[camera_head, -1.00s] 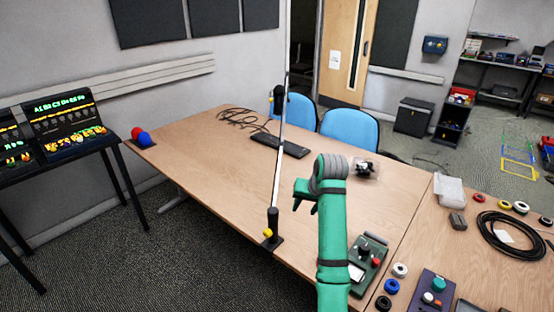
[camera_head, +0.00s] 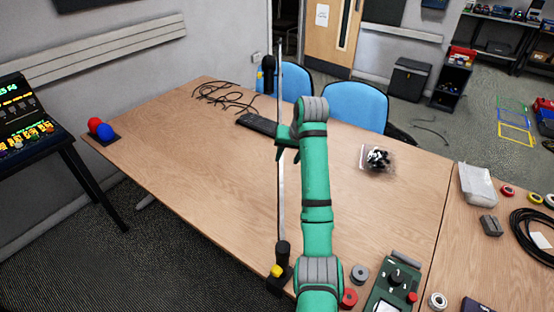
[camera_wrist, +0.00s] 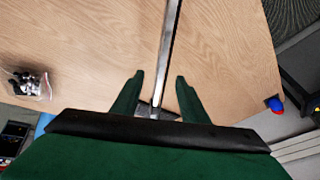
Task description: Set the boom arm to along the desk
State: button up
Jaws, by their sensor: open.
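The boom arm (camera_head: 281,200) is a thin silver pole with a black mount (camera_head: 283,256) and a yellow knob (camera_head: 276,271) at the desk's near edge. It runs up the picture to a black head (camera_head: 268,74). My gripper (camera_head: 280,152) is at the pole's middle, with part of the pole hidden behind it. In the wrist view, the pole (camera_wrist: 168,45) passes between the two open fingers (camera_wrist: 160,76), with a gap on each side. I cannot tell its exact depth between them. The desk (camera_head: 200,165) is light wood.
A black keyboard (camera_head: 258,124) and loose cables (camera_head: 225,97) lie behind the pole. Red and blue balls (camera_head: 105,131) sit at the desk's left corner. A clear bag (camera_head: 376,159) and a green control box (camera_head: 396,284) are to the right. The desk's left middle is clear.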

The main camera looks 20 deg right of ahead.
aim_at(282, 167)
jog(key=x, duration=1)
jog(key=shift+w+f, duration=0.2)
jog(key=shift+f, duration=0.15)
jog(key=shift+c, duration=0.6)
jog(key=shift+a, duration=0.1)
grip_shut()
